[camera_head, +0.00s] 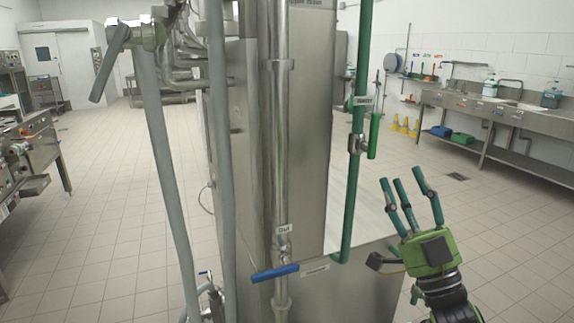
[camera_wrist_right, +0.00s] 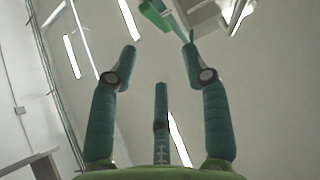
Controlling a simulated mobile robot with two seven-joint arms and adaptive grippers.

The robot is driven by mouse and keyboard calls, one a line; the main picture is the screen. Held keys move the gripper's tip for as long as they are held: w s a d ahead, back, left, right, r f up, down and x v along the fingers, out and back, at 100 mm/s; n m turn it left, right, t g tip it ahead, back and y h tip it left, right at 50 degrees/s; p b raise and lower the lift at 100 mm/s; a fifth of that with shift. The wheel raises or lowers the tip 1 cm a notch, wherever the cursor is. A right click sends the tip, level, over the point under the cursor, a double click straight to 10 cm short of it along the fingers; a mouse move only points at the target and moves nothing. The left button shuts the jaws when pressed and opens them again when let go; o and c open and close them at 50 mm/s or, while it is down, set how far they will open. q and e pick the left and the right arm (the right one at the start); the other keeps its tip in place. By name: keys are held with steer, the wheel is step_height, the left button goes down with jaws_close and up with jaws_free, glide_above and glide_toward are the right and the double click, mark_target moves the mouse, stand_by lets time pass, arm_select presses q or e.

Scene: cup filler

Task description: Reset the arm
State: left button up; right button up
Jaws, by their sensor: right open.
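My right gripper (camera_head: 408,200) is at the lower right in the head view, with its teal fingers pointing up and spread. It is open and empty, apart from the machine's pipes. In the right wrist view its fingers (camera_wrist_right: 160,70) stand apart with nothing between them, against the ceiling. A green-handled valve (camera_head: 372,136) on the green pipe (camera_head: 353,200) is up and to the left of it. A blue valve lever (camera_head: 275,272) lies lower left on the steel pipe (camera_head: 281,150). My left gripper does not show.
The steel machine (camera_head: 318,130) with hoses (camera_head: 160,140) fills the middle. A sink counter (camera_head: 500,108) runs along the right wall with blue and green bins under it. Yellow cones (camera_head: 405,124) stand by the wall. The tiled floor (camera_head: 520,240) at right is clear.

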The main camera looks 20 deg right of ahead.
steer(key=a+f+m+g+h, duration=0.1)
steer(key=a+f+g+h, duration=0.35)
steer(key=f, duration=1.05)
steer(key=a+f+m+g+y, duration=0.1)
steer(key=f+g, duration=0.7)
steer(key=f, duration=0.7)
steer(key=s+a+f+n+g, duration=0.1)
steer(key=s+a+f+g, duration=0.3)
steer(key=s, duration=0.3)
steer(key=s+a+f+n+g+y, duration=0.1)
steer(key=s+f+g, duration=0.2)
steer(key=s+f, duration=0.35)
steer(key=s+a+f+n+g, duration=0.1)
steer(key=s+a+f+g, duration=0.3)
steer(key=s, duration=0.3)
step_height(320, 180, down, 25)
steer(key=s+d+g, duration=0.1)
steer(key=s, duration=0.2)
steer(key=s+d+f+g, duration=0.1)
steer(key=s+d+f, duration=0.2)
steer(key=s+f, duration=0.9)
steer(key=shift+s+f, duration=0.2)
steer(key=shift+s, duration=1.05)
